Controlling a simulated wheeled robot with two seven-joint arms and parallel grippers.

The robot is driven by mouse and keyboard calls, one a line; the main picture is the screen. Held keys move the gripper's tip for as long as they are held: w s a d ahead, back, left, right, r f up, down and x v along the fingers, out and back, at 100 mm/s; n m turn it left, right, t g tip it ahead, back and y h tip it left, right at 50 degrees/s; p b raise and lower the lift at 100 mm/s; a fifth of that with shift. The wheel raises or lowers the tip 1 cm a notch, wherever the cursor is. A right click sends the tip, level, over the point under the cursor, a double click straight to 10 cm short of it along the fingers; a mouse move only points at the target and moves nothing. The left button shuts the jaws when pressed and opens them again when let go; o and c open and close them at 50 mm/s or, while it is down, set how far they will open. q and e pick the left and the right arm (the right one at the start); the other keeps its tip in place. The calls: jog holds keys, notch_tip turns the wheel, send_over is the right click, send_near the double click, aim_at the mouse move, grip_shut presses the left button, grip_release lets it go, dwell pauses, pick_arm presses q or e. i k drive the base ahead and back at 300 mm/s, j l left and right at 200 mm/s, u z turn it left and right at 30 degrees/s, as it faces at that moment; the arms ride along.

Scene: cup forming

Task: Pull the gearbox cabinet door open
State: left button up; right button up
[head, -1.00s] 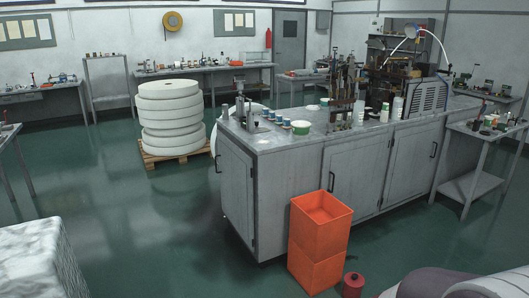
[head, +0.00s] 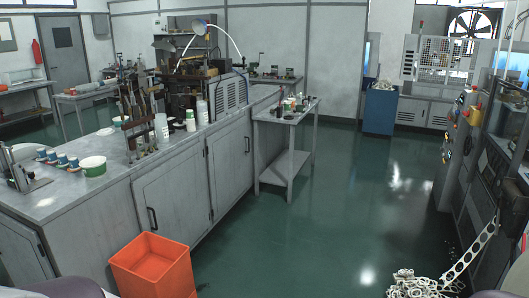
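A long grey metal cabinet bench (head: 105,195) runs along the left of the head view. Its front has a near door (head: 178,195) with a dark handle (head: 152,218) on its left side, and a farther door (head: 228,165) with a dark handle (head: 247,145) on its right side. Both doors look shut. A further panel shows at the near left end, cut off by the picture edge. I cannot tell which door is the gearbox cabinet door. Neither of my grippers is in view.
An orange crate (head: 153,268) stands on the floor before the near door. A small grey side table (head: 286,115) stands past the far door. Machinery (head: 490,150) lines the right side, with a pale chain-like heap (head: 425,284) below it. The green floor (head: 315,225) between is clear.

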aim_at(170, 199)
jog(key=i+z, duration=0.35)
jog(key=i, duration=1.25)
jog(key=i+u, duration=0.8)
jog(key=i, duration=0.2)
jog(key=i+l+u, duration=0.75)
jog(key=i, duration=0.2)
jog(key=i+u, duration=0.2)
jog(key=u, duration=0.15)
jog(key=i+l+u, duration=0.15)
jog(key=u, duration=0.15)
jog(key=i, duration=0.05)
